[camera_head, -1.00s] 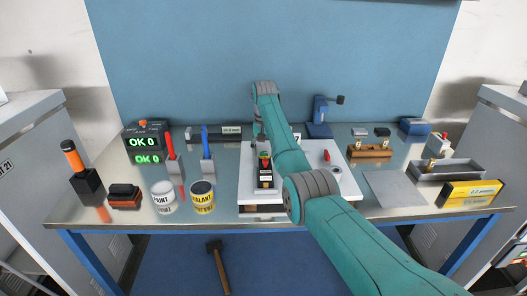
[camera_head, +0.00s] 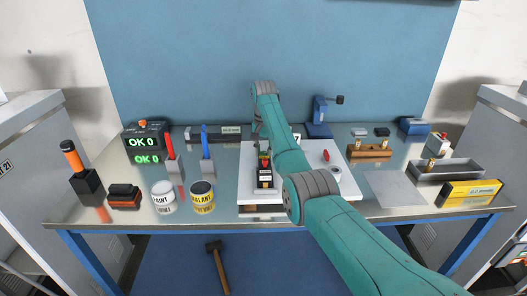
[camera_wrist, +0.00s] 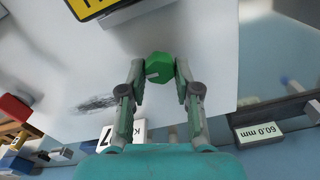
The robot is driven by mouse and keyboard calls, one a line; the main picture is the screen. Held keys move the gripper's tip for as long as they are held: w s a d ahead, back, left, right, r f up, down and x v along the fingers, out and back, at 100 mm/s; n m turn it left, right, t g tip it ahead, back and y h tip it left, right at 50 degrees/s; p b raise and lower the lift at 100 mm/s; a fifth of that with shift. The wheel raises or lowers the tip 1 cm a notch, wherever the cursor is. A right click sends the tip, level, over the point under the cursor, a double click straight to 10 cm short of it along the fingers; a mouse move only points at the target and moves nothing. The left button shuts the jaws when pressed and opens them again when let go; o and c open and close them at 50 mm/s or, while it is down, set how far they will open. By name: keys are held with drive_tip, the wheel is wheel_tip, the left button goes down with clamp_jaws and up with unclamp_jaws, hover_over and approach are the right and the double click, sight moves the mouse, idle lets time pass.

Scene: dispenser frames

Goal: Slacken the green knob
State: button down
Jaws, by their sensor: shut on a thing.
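The green knob (camera_wrist: 159,66) is a faceted green piece with a small pale pointer mark on its left side, in the upper middle of the wrist view. My gripper (camera_wrist: 160,74) has one finger on each side of the knob and is shut on it. The knob sits over a pale grey-white plate (camera_wrist: 205,45) with a dark smudge to its left.
A black labelled block (camera_head: 265,177) stands on the board, with a small red piece (camera_head: 326,156) to its right. Paint (camera_head: 164,197) and sealant (camera_head: 203,194) cans stand left. A wooden holder (camera_head: 369,152) and grey tray (camera_head: 447,171) stand right. A hammer (camera_head: 217,262) lies below the bench.

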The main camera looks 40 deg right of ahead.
sight(264, 153)
drive_tip(key=m, duration=0.4)
drive_tip(key=shift+s+m, duration=0.1)
drive_tip(key=shift+m, duration=0.2)
drive_tip(key=m, duration=0.4)
drive_tip(key=shift+m, duration=0.3)
drive_tip(key=m, duration=0.4)
drive_tip(key=shift+s, duration=0.1)
drive_tip(key=shift+m, duration=2)
drive_tip(key=c, duration=0.8)
unclamp_jaws()
drive_tip(key=shift+r, duration=3.7)
